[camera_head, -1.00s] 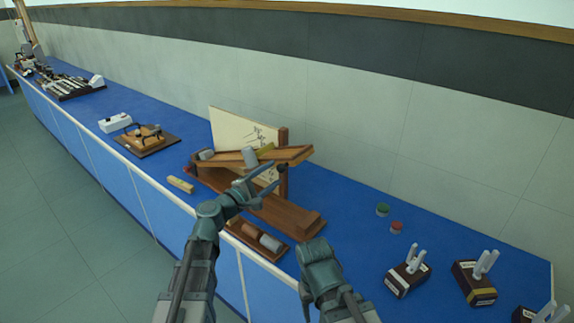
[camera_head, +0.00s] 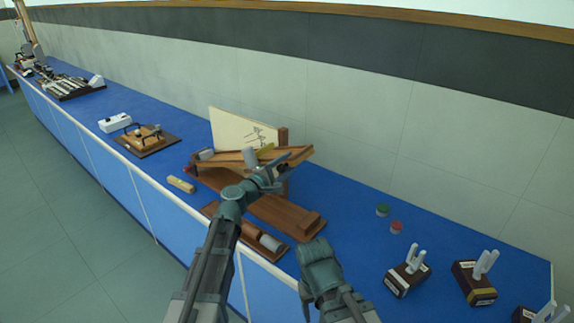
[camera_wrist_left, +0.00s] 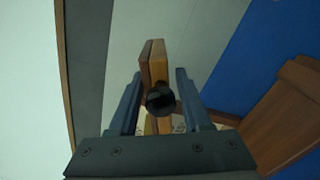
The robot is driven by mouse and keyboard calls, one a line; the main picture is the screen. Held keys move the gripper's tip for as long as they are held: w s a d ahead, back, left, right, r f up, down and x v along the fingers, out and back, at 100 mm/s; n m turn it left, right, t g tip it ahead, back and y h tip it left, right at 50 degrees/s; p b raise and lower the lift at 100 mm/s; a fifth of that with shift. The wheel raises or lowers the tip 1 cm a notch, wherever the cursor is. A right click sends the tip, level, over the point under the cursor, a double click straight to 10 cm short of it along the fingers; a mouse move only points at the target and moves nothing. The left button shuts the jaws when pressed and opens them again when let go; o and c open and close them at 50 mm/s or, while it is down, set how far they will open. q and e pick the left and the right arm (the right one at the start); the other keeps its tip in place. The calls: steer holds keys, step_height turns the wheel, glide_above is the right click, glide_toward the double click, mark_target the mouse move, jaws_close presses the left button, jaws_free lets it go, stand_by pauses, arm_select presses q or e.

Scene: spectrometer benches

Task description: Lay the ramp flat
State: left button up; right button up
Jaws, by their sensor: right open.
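The wooden ramp (camera_head: 228,157) is tilted, with its right end raised beside an upright wooden post (camera_head: 283,140). A grey cylinder (camera_head: 250,156) stands on it. My left gripper (camera_head: 284,164) is at the ramp's raised right end. In the left wrist view, the open fingers (camera_wrist_left: 160,74) lie on either side of the ramp's end (camera_wrist_left: 153,62) and a dark round knob (camera_wrist_left: 161,100), with gaps at both sides. The post is partly hidden. My right gripper (camera_head: 318,248) is low at the bench's front, its fingers hardly visible, holding nothing I can see.
The ramp's wooden base (camera_head: 270,213) lies on the blue bench. A tray with cylinders (camera_head: 262,240) is at the front edge. A yellow level (camera_head: 181,184) lies left.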

arm_select(q)
jaws_close()
stand_by(1.1)
